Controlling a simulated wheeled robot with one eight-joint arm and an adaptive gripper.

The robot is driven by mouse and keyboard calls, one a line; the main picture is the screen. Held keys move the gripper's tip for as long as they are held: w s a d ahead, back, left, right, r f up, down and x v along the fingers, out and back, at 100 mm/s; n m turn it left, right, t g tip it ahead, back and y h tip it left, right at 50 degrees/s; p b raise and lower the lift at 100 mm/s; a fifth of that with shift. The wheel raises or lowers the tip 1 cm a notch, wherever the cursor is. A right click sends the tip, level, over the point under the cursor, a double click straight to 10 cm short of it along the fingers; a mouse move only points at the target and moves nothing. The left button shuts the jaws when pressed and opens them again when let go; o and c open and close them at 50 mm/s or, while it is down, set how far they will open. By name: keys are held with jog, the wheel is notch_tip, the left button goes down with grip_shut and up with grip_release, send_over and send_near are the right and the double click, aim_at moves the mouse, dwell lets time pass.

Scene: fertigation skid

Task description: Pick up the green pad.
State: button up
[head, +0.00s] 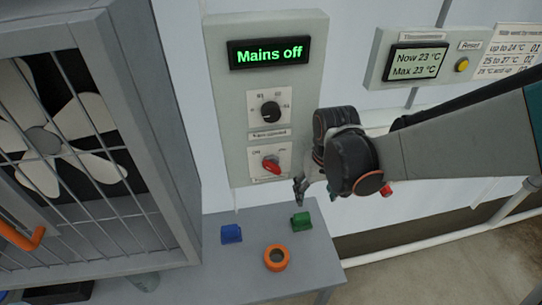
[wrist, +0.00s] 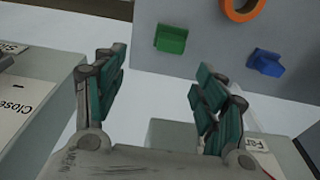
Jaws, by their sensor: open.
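The green pad (head: 301,221) sits on the grey shelf (head: 215,270), near its right edge. It also shows in the wrist view (wrist: 171,40), beyond my fingertips and between them. My gripper (head: 300,188) is above the shelf and above the pad in the head view, apart from it. In the wrist view my gripper (wrist: 158,85) has its two teal-padded fingers spread wide with nothing between them.
A blue pad (head: 231,233) and an orange ring (head: 277,257) sit on the same shelf. A control panel (head: 231,105) reading "Mains off", with a black dial and red switch, is behind. A caged fan (head: 70,140) stands left.

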jog(key=a+f, duration=0.1)
jog(key=a, duration=0.1)
jog(key=b, duration=0.3)
send_over(303, 215)
jog(key=f, duration=0.7)
jog(key=shift+s+d+f, duration=0.2)
jog(key=shift+s, duration=0.15)
jog(key=shift+w+a+f+b, duration=0.1)
jog(key=shift+f+b, duration=0.4)
jog(key=shift+f, duration=0.45)
jog(key=shift+w+a+f+b, duration=0.15)
jog(key=shift+f+b, duration=0.35)
jog(key=shift+f, duration=0.5)
jog(key=shift+w+a+f+b, duration=0.1)
jog(key=shift+f+b, duration=0.4)
jog(key=shift+f, duration=0.45)
jog(key=shift+d, duration=0.1)
jog(key=c, duration=1.2)
